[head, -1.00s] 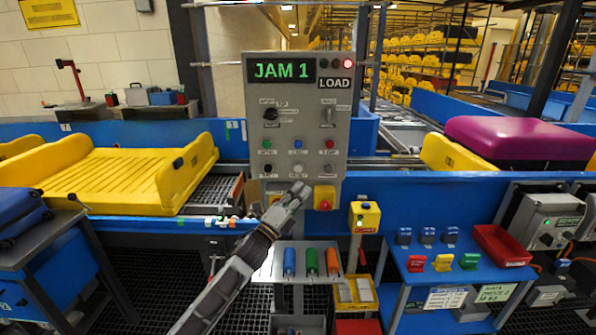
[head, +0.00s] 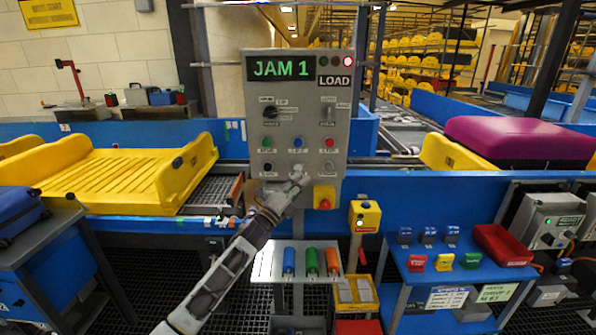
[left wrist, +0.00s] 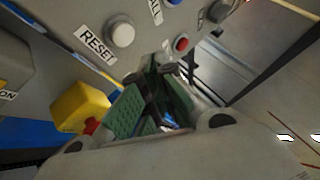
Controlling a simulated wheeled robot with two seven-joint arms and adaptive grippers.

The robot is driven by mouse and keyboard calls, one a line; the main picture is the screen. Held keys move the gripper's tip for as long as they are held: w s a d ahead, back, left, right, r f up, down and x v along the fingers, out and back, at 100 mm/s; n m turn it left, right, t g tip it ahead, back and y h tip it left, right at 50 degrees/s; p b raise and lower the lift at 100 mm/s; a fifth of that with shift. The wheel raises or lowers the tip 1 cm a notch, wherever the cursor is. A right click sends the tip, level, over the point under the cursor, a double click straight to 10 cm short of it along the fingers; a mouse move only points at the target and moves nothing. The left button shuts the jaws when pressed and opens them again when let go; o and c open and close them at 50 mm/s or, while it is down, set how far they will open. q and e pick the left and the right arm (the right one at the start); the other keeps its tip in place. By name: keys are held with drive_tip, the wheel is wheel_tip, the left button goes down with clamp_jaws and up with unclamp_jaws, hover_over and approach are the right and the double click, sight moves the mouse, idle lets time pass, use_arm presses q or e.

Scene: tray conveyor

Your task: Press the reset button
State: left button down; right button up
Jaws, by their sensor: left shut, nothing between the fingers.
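The grey control panel (head: 345,100) stands at the middle of the head view, its screen reading JAM 1. In the left wrist view the reset button (left wrist: 120,35) is a round white button beside a RESET label. My left gripper (head: 296,182) is shut and empty, at the panel's lower face. In the left wrist view the fingertips (left wrist: 157,75) appear below and right of the button. I cannot tell whether they touch the panel. My right gripper is not in view.
A yellow box with a red emergency button (head: 324,203) sits just right of my gripper. Green, blue and red buttons (head: 329,143) lie above it. A small shelf with coloured cylinders (head: 311,262) stands below. A yellow tray (head: 120,180) is on the conveyor at left.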

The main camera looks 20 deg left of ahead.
sight(298, 167)
use_arm(q)
drive_tip(key=shift+w+a+b, duration=0.2)
drive_tip(key=shift+w, duration=0.45)
drive_tip(key=shift+w+a+b, duration=0.15)
drive_tip(key=shift+w+b, duration=0.05)
drive_tip(key=shift+w, duration=0.4)
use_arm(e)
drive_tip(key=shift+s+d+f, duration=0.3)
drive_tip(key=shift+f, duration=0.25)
use_arm(q)
drive_tip(key=shift+w+a, duration=0.1)
drive_tip(key=shift+w, duration=0.3)
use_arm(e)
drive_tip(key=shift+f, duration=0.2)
